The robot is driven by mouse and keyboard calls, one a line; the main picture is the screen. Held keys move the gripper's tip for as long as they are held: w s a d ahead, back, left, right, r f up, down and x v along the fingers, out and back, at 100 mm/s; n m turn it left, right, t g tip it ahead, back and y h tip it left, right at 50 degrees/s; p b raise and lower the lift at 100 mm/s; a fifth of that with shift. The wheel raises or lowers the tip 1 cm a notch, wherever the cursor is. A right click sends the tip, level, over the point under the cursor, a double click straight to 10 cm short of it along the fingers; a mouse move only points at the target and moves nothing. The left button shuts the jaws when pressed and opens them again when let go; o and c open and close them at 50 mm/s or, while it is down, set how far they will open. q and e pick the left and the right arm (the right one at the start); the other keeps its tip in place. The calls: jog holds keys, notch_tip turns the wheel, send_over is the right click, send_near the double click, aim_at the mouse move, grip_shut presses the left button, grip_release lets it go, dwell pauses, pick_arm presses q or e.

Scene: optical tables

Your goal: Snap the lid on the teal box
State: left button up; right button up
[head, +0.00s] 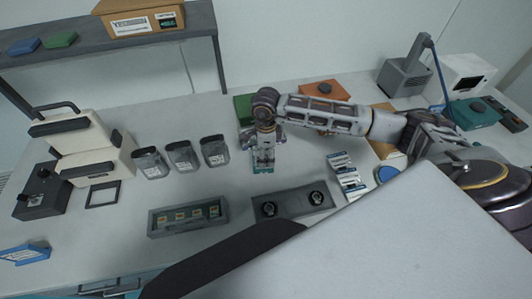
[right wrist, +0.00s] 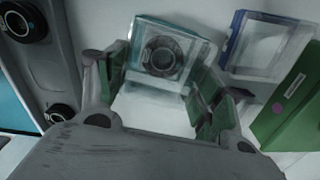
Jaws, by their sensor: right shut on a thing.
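The teal box (head: 263,167) stands on the table below my right gripper (head: 265,145). In the right wrist view the teal box (right wrist: 136,48) has teal edges and a dark round part inside. My right gripper (right wrist: 160,92) has its fingers on both sides of a pale, clear piece that looks like the lid (right wrist: 150,108). It lies close to the box; I cannot tell whether they touch. A clear box with blue edges (right wrist: 262,50) stands beside the teal box. My left gripper is not in view.
A grey panel with two dark knobs (head: 262,200) lies nearby, and a slotted grey tray (head: 160,224) to its left. Dark jars (head: 183,157) stand left of the gripper. A green box (head: 243,108) is behind it. White-blue packs (head: 341,160) lie to the right.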

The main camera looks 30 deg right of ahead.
jog(key=shift+b, duration=0.3)
dwell(0.7)
jog(key=shift+f+b, duration=1.3)
jog(key=shift+b, duration=0.1)
dwell(1.6)
dwell(0.3)
jog(key=o, duration=1)
jog(key=shift+r, duration=6.05)
jog(key=shift+s, duration=0.1)
